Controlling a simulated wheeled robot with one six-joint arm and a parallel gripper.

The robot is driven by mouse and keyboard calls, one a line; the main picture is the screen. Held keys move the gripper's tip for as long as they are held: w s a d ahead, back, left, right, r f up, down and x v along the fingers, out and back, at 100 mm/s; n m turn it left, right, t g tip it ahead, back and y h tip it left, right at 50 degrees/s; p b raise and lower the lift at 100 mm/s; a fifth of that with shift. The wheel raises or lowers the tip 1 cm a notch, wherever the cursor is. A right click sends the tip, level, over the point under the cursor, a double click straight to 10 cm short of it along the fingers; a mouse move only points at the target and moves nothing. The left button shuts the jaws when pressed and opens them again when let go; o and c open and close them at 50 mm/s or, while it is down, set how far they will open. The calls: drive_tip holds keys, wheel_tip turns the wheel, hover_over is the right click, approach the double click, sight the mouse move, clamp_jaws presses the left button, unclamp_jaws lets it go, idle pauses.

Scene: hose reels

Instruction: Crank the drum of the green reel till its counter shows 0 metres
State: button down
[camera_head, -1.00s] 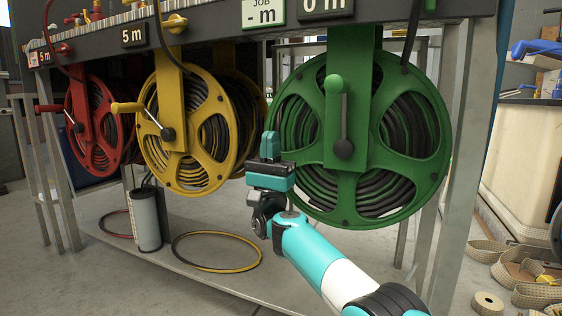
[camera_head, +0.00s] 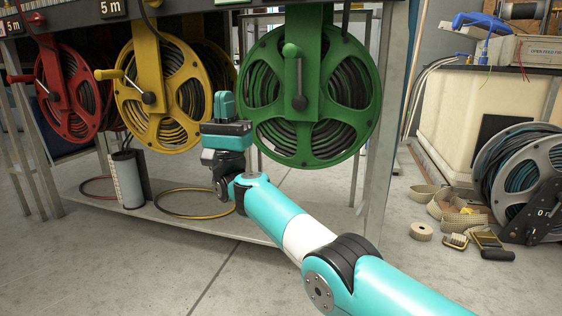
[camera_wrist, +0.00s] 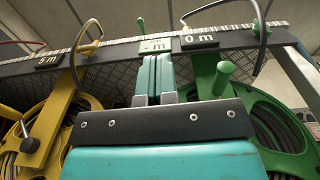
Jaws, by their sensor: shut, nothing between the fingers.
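The green reel (camera_head: 263,129) hangs under the bench, wound with dark hose. Its crank (camera_head: 297,74) points up, with the green handle knob (camera_head: 291,50) at the top and the dark hub below. In the wrist view the knob (camera_wrist: 221,76) is right of my fingers. The green reel's counter (camera_wrist: 199,41) reads 0 m there; it is out of the head view. My gripper (camera_head: 224,106) is shut and empty, pointing up, left of the green reel and apart from its crank. In the wrist view the closed fingers (camera_wrist: 154,76) point up towards the bench edge.
A yellow reel (camera_head: 165,131) and a red reel (camera_head: 48,105) hang further left. The yellow counter (camera_head: 112,8) reads 5 m. A white cylinder (camera_head: 125,180) and hose rings lie below. Straps (camera_head: 440,203) and a grey floor reel (camera_head: 534,150) lie right. The front floor is clear.

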drive_tip(key=w+r+n+g+p, duration=0.4)
drive_tip(key=w+r+n+g, duration=0.1)
drive_tip(key=r, duration=0.2)
drive_tip(key=w+r+n+g+p, duration=0.4)
drive_tip(key=r+n+g, duration=0.1)
drive_tip(key=r, duration=0.2)
drive_tip(key=s+d+r+n+g+h+p, duration=0.1)
drive_tip(key=d+r+n+g+h+p, duration=0.3)
drive_tip(key=n+g+p, duration=0.15)
drive_tip(key=s+d+f+n+g+h+p, duration=0.25)
drive_tip(key=s+d+n+g+p, duration=0.35)
drive_tip(key=s, duration=0.9)
drive_tip(key=s+d+f+n+g+h+p, duration=0.1)
drive_tip(key=s+d+n+g+h+p, duration=0.25)
drive_tip(key=s+d, duration=0.8)
drive_tip(key=s+d+f+n+g+h+p, duration=0.25)
drive_tip(key=s+d+g+p, duration=0.3)
drive_tip(key=s, duration=1.15)
wheel_tip(320, 180, up, 38)
drive_tip(key=p, duration=3.8)
drive_tip(key=shift+s+a+f+n+g, duration=0.15)
drive_tip(key=shift+a+n+g, duration=0.2)
drive_tip(key=shift+g, duration=0.1)
